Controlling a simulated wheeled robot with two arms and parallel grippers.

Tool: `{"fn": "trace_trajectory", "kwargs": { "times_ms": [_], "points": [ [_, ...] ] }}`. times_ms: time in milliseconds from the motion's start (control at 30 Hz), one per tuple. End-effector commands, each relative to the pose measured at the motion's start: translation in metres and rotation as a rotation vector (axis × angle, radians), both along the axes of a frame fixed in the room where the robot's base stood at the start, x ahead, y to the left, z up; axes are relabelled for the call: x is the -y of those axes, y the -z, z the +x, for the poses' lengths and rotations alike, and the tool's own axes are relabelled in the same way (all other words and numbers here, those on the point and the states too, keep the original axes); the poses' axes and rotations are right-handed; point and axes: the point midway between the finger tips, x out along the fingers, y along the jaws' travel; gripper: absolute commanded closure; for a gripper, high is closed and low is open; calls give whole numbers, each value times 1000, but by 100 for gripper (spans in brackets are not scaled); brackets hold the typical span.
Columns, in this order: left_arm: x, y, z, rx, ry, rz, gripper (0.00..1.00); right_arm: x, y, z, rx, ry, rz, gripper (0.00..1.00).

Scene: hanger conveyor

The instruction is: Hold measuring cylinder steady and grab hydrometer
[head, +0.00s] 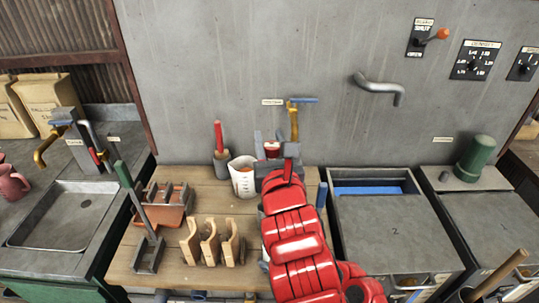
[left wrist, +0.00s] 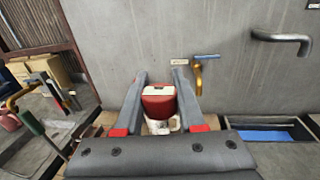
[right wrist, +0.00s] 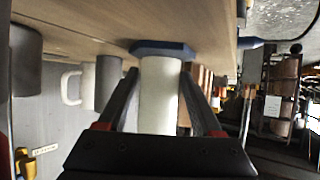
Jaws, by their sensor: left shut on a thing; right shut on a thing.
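My left gripper (head: 272,158) is shut on a red piece with a pale top, which looks like the hydrometer (left wrist: 158,100). Its fingers stand on either side of the piece, above the back of the wooden bench. The measuring cylinder (right wrist: 160,95) is a pale tube with a dark blue foot (right wrist: 163,48). My right gripper (right wrist: 160,120) is shut around the tube, which stands on the bench in the upside-down right wrist view. My red left arm hides most of the cylinder and right gripper in the head view.
A white jug (head: 243,180) and a grey holder with a red-handled tool (head: 221,155) stand left of the left gripper. Wooden cradles (head: 210,240) and a terracotta tray (head: 172,215) are further left. A tank with blue contents (head: 370,190) is right; taps project from the wall.

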Motion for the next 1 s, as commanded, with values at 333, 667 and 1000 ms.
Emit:
{"fn": "trace_trajectory", "kwargs": {
  "times_ms": [333, 667, 1000],
  "points": [
    [0, -4, 0, 0, -1, 1, 100, 0, 0, 0, 0, 0, 0, 64],
    [0, -4, 0, 1, -1, 1, 100, 0, 0, 0, 0, 0, 0, 0],
    [0, -4, 0, 1, -1, 1, 100, 23, -15, -13, 4, 7, 0, 0]
  ]
}}
